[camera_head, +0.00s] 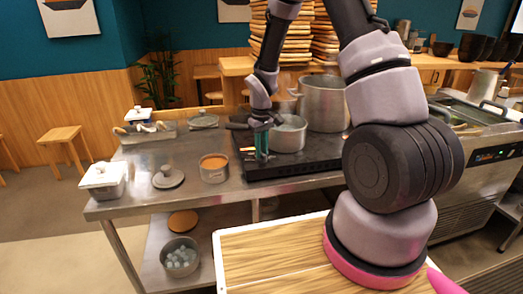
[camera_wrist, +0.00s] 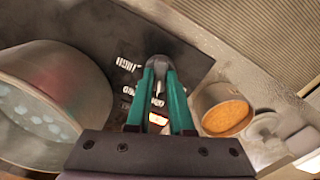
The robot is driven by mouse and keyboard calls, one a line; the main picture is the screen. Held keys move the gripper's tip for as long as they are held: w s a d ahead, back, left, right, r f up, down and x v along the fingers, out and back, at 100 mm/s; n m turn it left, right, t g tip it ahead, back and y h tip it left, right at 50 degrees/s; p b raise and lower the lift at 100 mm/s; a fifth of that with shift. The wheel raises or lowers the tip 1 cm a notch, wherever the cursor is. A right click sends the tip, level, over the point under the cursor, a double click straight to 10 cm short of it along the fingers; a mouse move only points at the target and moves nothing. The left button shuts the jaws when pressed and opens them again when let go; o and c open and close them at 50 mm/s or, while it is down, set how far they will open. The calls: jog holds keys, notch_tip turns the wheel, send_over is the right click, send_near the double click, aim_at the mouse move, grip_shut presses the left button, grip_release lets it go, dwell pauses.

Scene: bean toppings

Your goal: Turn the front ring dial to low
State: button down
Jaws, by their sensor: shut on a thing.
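My gripper (camera_head: 262,150) reaches down at the front left of the black cooktop (camera_head: 310,166). In the wrist view, its two teal fingers (camera_wrist: 160,68) come together at the tips, shut on the small grey front ring dial (camera_wrist: 160,74). The fingers hide most of the dial, so I cannot read its setting. White lettering (camera_wrist: 127,65) is printed on the black panel beside the fingertips. An orange-red lit spot (camera_wrist: 157,118) shows between the fingers.
A saucepan (camera_head: 289,136) stands close to the right of my gripper, with a tall pot (camera_head: 324,104) behind it. A small pot of orange food (camera_head: 214,168) stands to the left. A lid (camera_head: 168,177) and a white lidded container (camera_head: 103,178) stand farther left.

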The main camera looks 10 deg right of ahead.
jog(key=shift+w, duration=0.1)
jog(key=c, duration=0.8)
grip_release()
notch_tip(320, 180, up, 11)
jog(key=s+d+r+m+t, duration=0.2)
jog(key=s+r, duration=0.2)
jog(key=r, duration=0.4)
jog(key=s+d+r+m+t, duration=0.15)
jog(key=s+r, duration=0.25)
jog(key=r, duration=0.5)
jog(key=s+d+r+m+t+y, duration=0.1)
jog(key=s+r+m+t, duration=0.1)
jog(key=s+r, duration=0.2)
jog(key=s+d+r+m+t+y, duration=0.1)
jog(key=s+r+m, duration=0.2)
jog(key=s, duration=0.7)
jog(key=shift+s+d+r+t, duration=0.25)
jog(key=shift+s+r+t, duration=0.15)
jog(key=shift+r, duration=0.5)
